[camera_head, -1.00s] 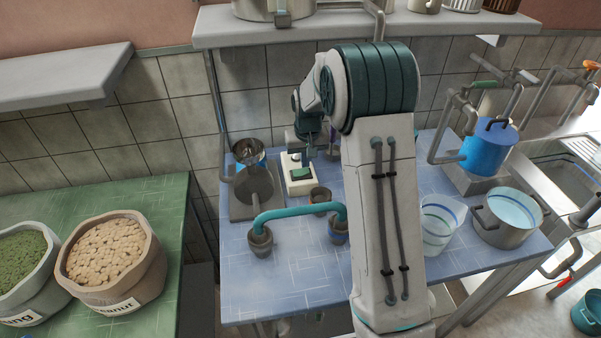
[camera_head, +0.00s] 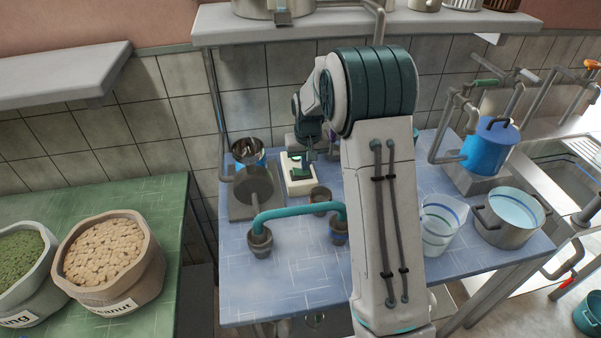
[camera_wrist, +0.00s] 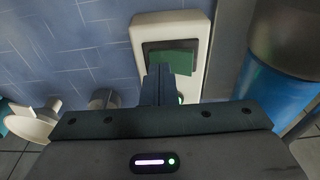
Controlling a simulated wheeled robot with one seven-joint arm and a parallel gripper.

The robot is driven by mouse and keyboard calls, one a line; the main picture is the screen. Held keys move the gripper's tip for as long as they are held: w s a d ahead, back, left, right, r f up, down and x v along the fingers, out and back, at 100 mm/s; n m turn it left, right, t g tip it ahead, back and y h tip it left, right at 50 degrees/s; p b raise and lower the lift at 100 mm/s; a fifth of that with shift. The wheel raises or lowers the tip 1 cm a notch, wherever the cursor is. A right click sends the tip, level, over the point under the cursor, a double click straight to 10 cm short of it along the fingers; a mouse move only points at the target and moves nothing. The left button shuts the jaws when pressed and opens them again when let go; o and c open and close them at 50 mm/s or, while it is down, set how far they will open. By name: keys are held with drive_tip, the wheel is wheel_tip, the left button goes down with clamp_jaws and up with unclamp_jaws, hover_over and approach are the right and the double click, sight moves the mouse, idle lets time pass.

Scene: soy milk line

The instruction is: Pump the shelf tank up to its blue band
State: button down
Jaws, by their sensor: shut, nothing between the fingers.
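A cream switch box (camera_head: 291,184) with a green rocker (camera_head: 301,171) stands on the blue table. In the wrist view the box (camera_wrist: 197,22) and its green rocker (camera_wrist: 178,62) lie just beyond my fingertips. My gripper (camera_head: 310,155) is shut and empty, pointing down close over the rocker; its fingers (camera_wrist: 158,72) overlap the rocker's edge, and I cannot tell whether they touch. A metal tank (camera_head: 262,8) on the shelf is cut off by the top edge, so its level and blue band are not visible. A grey round pump-like body (camera_head: 254,184) sits left of the switch.
A teal handle-like pipe (camera_head: 298,211) joins cups in front of the switch. A clear jug (camera_head: 440,222), a steel pot (camera_head: 510,214) and a blue lidded vessel (camera_head: 488,150) stand to the right. The shelf (camera_head: 330,28) overhangs the back.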

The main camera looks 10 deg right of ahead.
drive_tip(key=shift+r, duration=0.1)
wheel_tip(320, 180, up, 7)
drive_tip(key=p, duration=0.4)
idle(0.3)
drive_tip(key=s+r, duration=0.4)
drive_tip(key=s, duration=0.7)
drive_tip(key=s+r+t, duration=0.1)
drive_tip(key=s+r, duration=0.3)
drive_tip(key=s, duration=0.7)
drive_tip(key=s+r, duration=0.4)
drive_tip(key=s, duration=0.7)
drive_tip(key=shift+t, duration=0.4)
